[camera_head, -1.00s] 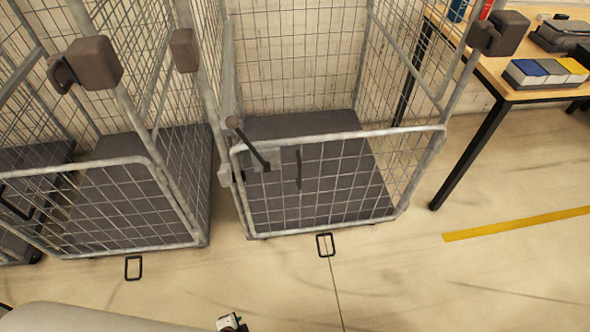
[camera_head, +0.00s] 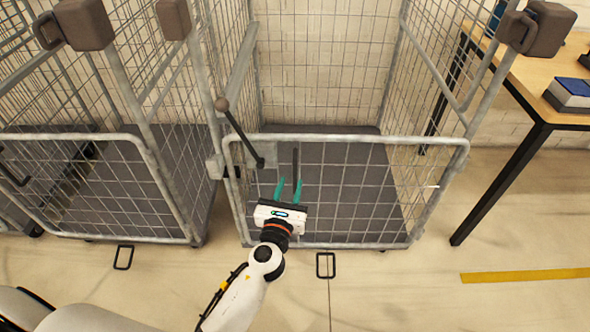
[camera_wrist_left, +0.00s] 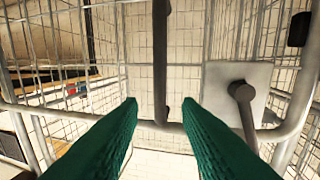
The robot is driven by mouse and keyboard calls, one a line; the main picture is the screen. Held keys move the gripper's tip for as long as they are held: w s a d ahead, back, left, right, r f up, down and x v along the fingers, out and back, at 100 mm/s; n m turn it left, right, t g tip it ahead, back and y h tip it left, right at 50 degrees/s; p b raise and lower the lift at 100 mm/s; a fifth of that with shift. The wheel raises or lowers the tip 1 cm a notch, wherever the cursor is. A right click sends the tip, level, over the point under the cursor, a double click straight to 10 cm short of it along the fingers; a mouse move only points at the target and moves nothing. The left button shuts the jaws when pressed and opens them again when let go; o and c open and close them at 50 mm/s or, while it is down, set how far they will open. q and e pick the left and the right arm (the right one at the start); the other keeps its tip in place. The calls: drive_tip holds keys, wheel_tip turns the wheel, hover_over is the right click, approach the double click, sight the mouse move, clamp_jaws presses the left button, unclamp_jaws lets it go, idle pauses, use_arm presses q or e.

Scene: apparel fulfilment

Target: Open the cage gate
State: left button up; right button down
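The cage gate (camera_head: 350,138) is a grey wire-mesh panel across the front of the middle roll cage, and it stands shut. A dark vertical handle bar (camera_head: 295,165) is on the gate. A black latch lever with a round knob (camera_head: 222,104) slants down to a pivot at the gate's upper left corner. My left gripper (camera_head: 287,190) is open and empty in front of the gate, just below the handle bar. In the left wrist view its green fingers (camera_wrist_left: 160,115) are spread either side of the dark bar (camera_wrist_left: 160,60), and the latch plate (camera_wrist_left: 225,82) is at right. My right gripper is out of view.
Another roll cage (camera_head: 80,140) stands close at left. A wooden table (camera_head: 555,105) with black legs is at right. The floor at right, with a yellow stripe (camera_head: 525,276), is clear.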

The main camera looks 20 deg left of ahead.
sight(294, 173)
use_arm(q)
drive_tip(key=w, duration=0.6)
drive_tip(key=shift+a, duration=0.25)
drive_tip(key=shift+c, duration=0.3)
clamp_jaws()
